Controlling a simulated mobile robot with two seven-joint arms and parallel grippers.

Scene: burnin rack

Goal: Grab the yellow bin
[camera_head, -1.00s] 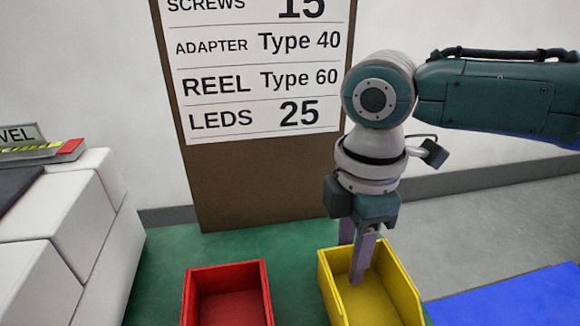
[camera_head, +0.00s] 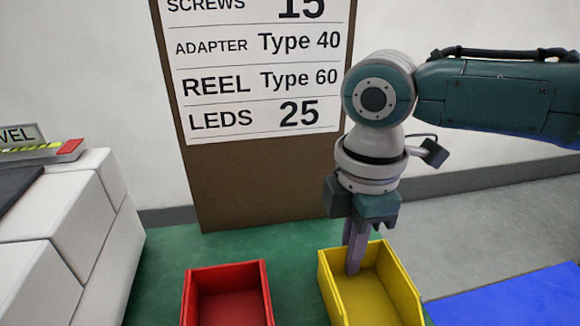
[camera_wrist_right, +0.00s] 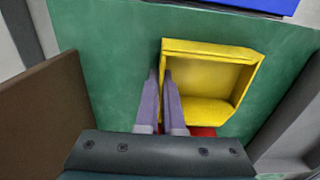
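The yellow bin (camera_head: 406,288) stands on the green surface at the lower middle right of the head view. It looks upright and empty, and its near end is cut off by the frame. My right gripper (camera_head: 350,258) points down at the bin's far wall. One finger is inside the bin and the other is outside behind that wall. In the right wrist view the fingers (camera_wrist_right: 160,74) are close together with the edge of the yellow bin (camera_wrist_right: 212,50) between them, so the gripper appears shut on the wall. My left gripper is not in view.
A red bin (camera_head: 228,270) stands left of the yellow one with a green gap between. A brown board with a printed list (camera_head: 262,180) rises behind. White blocks (camera_head: 60,230) are at the left. A blue area (camera_head: 515,300) lies at the lower right.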

